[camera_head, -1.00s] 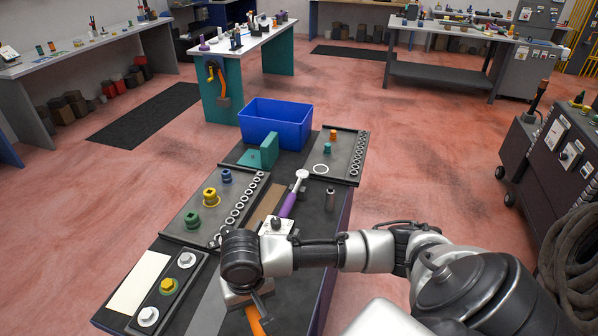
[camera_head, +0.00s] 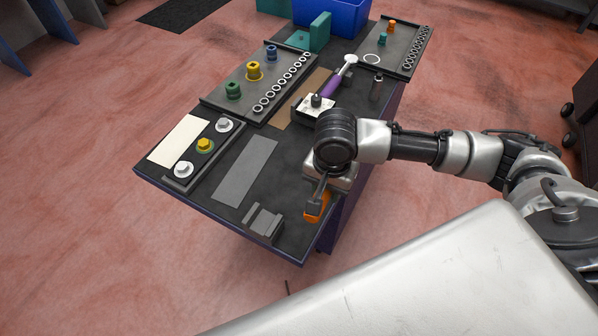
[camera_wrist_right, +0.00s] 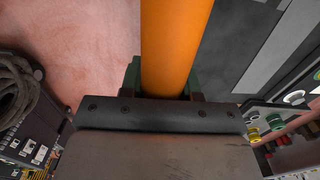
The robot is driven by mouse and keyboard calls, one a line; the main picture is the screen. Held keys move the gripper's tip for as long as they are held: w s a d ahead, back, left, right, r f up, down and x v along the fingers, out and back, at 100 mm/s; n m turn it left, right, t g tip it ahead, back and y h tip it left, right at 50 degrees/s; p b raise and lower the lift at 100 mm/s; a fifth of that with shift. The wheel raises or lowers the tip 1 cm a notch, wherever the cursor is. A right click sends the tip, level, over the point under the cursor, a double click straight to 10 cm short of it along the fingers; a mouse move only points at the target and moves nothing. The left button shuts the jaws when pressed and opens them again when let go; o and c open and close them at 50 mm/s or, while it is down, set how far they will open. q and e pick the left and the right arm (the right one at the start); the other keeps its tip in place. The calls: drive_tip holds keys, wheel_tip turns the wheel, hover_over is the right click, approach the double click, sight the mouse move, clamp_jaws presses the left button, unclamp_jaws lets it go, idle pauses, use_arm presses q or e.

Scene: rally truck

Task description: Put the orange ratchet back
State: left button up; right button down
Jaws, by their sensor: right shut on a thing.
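The orange ratchet (camera_head: 318,211) shows as a short orange piece under my right gripper (camera_head: 318,198), at the cart's right front edge. In the right wrist view its smooth orange handle (camera_wrist_right: 176,45) runs up from between the green-sided fingers of my right gripper (camera_wrist_right: 165,88), which is shut on it. The ratchet's head is hidden. I cannot tell whether it touches the cart top. A bare grey strip (camera_head: 246,171) and a small grey stepped block (camera_head: 263,221) lie to the left. My left gripper is not in view.
A purple-handled ratchet (camera_head: 332,86) lies farther back beside a dark upright socket (camera_head: 376,88). Trays with coloured sockets (camera_head: 233,90) and rings, a small bolt tray (camera_head: 194,168), a white card (camera_head: 180,140) and a blue bin (camera_head: 331,14) occupy the cart.

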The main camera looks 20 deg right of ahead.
drive_tip(key=p, duration=0.1)
hover_over(283, 204)
wheel_tip(283, 204, down, 6)
drive_tip(key=shift+f, duration=0.2)
drive_tip(key=shift+w+f, duration=0.1)
drive_tip(key=shift+f, duration=0.15)
wheel_tip(283, 204, down, 2)
drive_tip(key=shift+f+p, duration=0.25)
drive_tip(key=shift+p, duration=1)
drive_tip(key=shift+f, duration=0.35)
drive_tip(key=shift+a+f, duration=0.1)
drive_tip(key=shift+f, duration=0.2)
drive_tip(key=c, duration=0.8)
unclamp_jaws()
